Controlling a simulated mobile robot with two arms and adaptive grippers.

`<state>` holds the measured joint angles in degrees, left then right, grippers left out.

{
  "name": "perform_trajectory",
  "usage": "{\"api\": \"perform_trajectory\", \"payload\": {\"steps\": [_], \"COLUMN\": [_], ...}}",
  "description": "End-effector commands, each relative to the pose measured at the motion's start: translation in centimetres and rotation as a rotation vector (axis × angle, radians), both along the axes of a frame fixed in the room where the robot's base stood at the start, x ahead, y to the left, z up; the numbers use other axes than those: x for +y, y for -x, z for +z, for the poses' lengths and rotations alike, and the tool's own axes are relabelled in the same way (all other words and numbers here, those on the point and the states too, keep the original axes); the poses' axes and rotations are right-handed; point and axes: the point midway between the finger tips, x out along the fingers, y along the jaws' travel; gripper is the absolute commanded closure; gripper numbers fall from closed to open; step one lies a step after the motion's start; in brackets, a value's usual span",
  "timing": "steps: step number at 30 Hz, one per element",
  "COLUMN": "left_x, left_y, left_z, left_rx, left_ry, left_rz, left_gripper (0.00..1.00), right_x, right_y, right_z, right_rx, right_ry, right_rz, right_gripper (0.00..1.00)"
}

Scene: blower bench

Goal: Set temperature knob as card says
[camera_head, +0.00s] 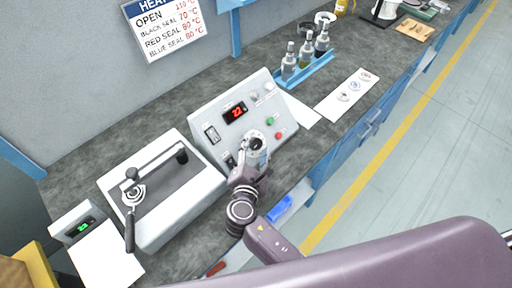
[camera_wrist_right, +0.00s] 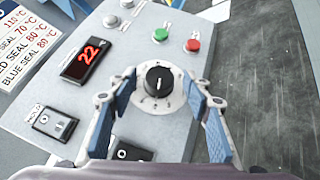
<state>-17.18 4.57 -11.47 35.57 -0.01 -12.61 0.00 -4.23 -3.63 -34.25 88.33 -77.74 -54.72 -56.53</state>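The temperature knob (camera_wrist_right: 158,81) is black with a white pointer line, on a pale round dial on the grey control panel (camera_head: 205,118). The pointer looks turned roughly upward in the right wrist view. My right gripper (camera_wrist_right: 162,110) is open, its blue-padded fingers on either side of the knob, with gaps to it. In the head view my right gripper (camera_head: 258,150) covers the knob area. The red display (camera_head: 236,112) reads 22, also in the right wrist view (camera_wrist_right: 87,57). The card (camera_head: 166,27) lists OPEN 110, BLACK SEAL 70, RED SEAL 80 and BLUE SEAL 80 °C. My left gripper is not seen.
A lever press (camera_head: 160,190) stands left of the panel.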

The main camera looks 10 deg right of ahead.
Motion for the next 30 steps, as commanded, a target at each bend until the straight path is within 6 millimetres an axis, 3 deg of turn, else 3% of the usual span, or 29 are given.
{"api": "perform_trajectory", "payload": {"steps": [7,21,30], "left_x": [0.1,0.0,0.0], "left_y": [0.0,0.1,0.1], "left_z": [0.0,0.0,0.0], "left_rx": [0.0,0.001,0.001], "left_ry": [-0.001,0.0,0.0], "left_rz": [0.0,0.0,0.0], "left_gripper": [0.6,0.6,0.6], "right_x": [0.4,3.3,3.9], "right_y": [0.9,9.2,10.9], "right_z": [0.3,2.8,3.3], "right_rx": [-0.001,0.002,0.0], "right_ry": [-0.002,-0.002,-0.001], "right_rz": [0.002,0.0,0.0], "right_gripper": [0.55,0.55,0.55]}}
